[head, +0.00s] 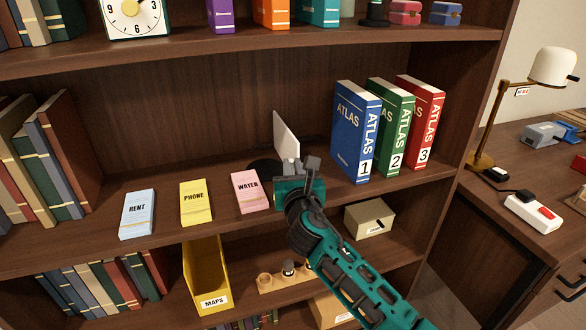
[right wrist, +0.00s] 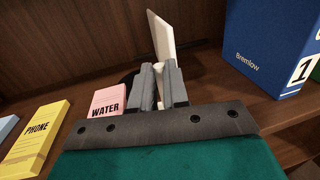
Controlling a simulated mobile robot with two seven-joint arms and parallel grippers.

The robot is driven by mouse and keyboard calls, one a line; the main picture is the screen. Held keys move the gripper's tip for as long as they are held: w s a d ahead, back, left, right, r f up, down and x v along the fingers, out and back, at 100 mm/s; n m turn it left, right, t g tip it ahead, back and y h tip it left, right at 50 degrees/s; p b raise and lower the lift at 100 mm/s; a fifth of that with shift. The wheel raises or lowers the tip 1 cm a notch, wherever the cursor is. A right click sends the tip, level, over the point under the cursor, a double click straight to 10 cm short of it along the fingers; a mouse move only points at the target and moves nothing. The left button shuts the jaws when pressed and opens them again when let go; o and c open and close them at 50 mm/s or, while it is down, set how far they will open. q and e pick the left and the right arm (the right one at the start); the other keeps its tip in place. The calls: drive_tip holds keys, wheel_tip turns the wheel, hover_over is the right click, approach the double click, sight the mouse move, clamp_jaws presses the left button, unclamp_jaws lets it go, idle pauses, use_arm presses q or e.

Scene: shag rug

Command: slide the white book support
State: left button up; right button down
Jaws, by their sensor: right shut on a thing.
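The white book support (head: 285,137) stands upright on the middle shelf, left of the blue atlas 1 (head: 357,132). Its white plate also shows in the right wrist view (right wrist: 161,38), just beyond the fingers. My right gripper (head: 290,167) is at the near side of the support, shut on part of it. In the right wrist view the two grey fingers (right wrist: 160,84) are close together and hide the gripped part. My left gripper is not in view.
Booklets marked WATER (head: 250,191), PHONE (head: 196,203) and RENT (head: 137,214) lie along the shelf's left front. A dark round shape (head: 262,166) lies left of the gripper. Bare shelf separates the support from atlas 1. A desk lamp (head: 551,67) stands right of the bookcase.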

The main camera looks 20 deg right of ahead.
drive_tip(key=shift+d, duration=0.15)
drive_tip(key=d+p, duration=0.1)
drive_tip(key=d, duration=0.1)
drive_tip(key=d+p, duration=0.1)
drive_tip(key=d, duration=0.2)
drive_tip(key=shift+w+d+r+p, duration=0.1)
drive_tip(key=shift+d+r+p, duration=0.1)
drive_tip(key=shift+d+p, duration=0.1)
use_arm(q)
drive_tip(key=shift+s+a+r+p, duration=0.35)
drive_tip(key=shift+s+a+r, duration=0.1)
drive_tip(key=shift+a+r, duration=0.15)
use_arm(e)
drive_tip(key=d, duration=0.7)
drive_tip(key=shift+w+f, duration=0.1)
drive_tip(key=shift+f, duration=0.1)
drive_tip(key=c, duration=1.2)
unclamp_jaws()
drive_tip(key=shift+d, duration=0.1)
drive_tip(key=shift+o, duration=0.4)
